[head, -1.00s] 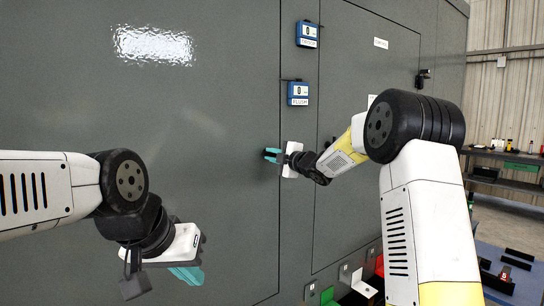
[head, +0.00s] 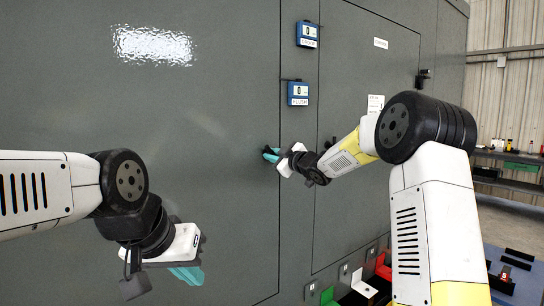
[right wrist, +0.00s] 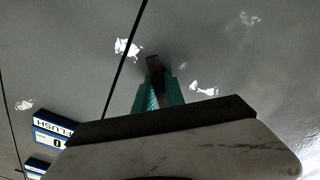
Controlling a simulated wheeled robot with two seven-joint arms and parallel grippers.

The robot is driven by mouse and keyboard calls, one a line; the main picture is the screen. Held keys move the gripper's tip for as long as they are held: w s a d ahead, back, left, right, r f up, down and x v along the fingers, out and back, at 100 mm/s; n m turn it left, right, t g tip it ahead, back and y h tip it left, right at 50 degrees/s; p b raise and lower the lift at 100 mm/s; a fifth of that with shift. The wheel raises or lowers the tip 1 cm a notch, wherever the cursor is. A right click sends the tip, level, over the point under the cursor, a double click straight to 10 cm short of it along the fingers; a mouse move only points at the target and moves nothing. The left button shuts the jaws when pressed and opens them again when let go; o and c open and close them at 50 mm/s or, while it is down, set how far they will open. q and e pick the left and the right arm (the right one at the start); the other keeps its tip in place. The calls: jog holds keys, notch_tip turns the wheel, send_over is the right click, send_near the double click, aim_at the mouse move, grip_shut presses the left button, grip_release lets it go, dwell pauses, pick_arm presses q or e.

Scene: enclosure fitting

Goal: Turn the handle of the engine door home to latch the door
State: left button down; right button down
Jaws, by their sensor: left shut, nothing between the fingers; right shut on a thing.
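The engine door (head: 150,130) seems to be the large grey panel at the left in the head view; its right edge is a thin dark seam, and it looks flush there. My right gripper (head: 270,154) is at the door just left of this seam, with teal fingers tilted. In the right wrist view its fingers (right wrist: 157,92) are shut on the dark handle (right wrist: 154,64), which stands out from the grey face. The gripper hides most of the handle in the head view. My left gripper (head: 187,274) is shut and empty, low in front of the door.
Two small blue gauges (head: 307,34) (head: 298,94) sit right of the seam; the lower is labelled FLUSH. A second panel (head: 365,110) has a dark latch (head: 422,76). Coloured blocks (head: 327,296) lie low near the enclosure. A shelf (head: 510,157) stands at the far right.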

jog(key=m, duration=0.5)
jog(key=shift+m, duration=2.6)
jog(key=c, duration=1.4)
grip_release()
jog(key=shift+d, duration=0.1)
jog(key=v, duration=0.7)
jog(key=shift+s+d, duration=0.2)
jog(key=shift+s, duration=0.1)
